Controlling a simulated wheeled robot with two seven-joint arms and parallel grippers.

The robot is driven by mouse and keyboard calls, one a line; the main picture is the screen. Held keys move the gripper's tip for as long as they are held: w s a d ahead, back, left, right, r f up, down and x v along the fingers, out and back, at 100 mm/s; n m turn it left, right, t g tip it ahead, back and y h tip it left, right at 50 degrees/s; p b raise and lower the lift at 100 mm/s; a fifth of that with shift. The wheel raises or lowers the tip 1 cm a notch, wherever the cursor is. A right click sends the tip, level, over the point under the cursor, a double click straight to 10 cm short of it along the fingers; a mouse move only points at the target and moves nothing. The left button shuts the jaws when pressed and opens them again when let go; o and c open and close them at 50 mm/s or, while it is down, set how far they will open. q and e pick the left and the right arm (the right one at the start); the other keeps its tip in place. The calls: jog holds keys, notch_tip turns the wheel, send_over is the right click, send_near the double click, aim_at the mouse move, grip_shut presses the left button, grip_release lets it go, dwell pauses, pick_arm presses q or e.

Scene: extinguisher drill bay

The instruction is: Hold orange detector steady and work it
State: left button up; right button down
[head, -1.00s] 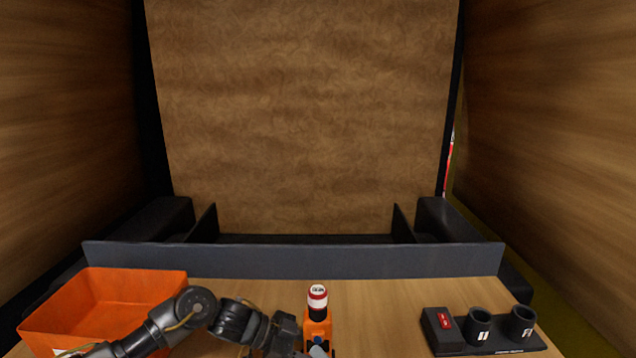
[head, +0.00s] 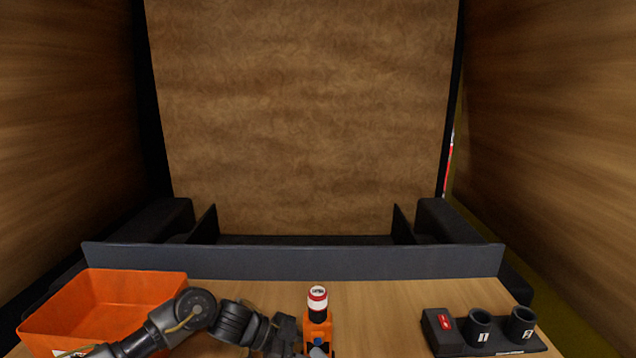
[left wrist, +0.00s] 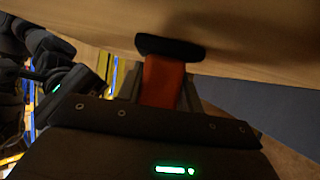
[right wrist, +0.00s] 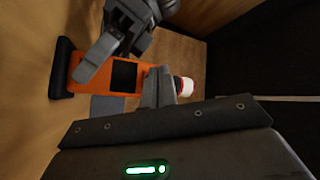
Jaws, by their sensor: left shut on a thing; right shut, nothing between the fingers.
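The orange detector (head: 318,328) stands upright at the front middle of the bench, with a red-and-white top (head: 317,298). In the right wrist view the detector (right wrist: 146,78) lies sideways, with a dark panel on its face. My left gripper (left wrist: 160,92) is shut on the detector's body, above its black foot (left wrist: 170,47). In the right wrist view my left gripper's grey fingers lie across the orange body. My right gripper (right wrist: 158,88) is shut and empty, its fingertips in front of the detector near the red-and-white top. I cannot tell whether they touch.
An orange bin (head: 110,300) stands at the left of the bench. A black holder (head: 482,340) with a red switch (head: 445,322) and two dark cups is at the right. A dark rail (head: 295,261) runs along the back. Bare wood lies between detector and holder.

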jog(key=shift+w, duration=0.15)
dwell(0.3)
jog(key=shift+w, duration=0.3)
dwell(0.3)
jog(key=shift+s, duration=0.45)
jog(key=shift+s, duration=3)
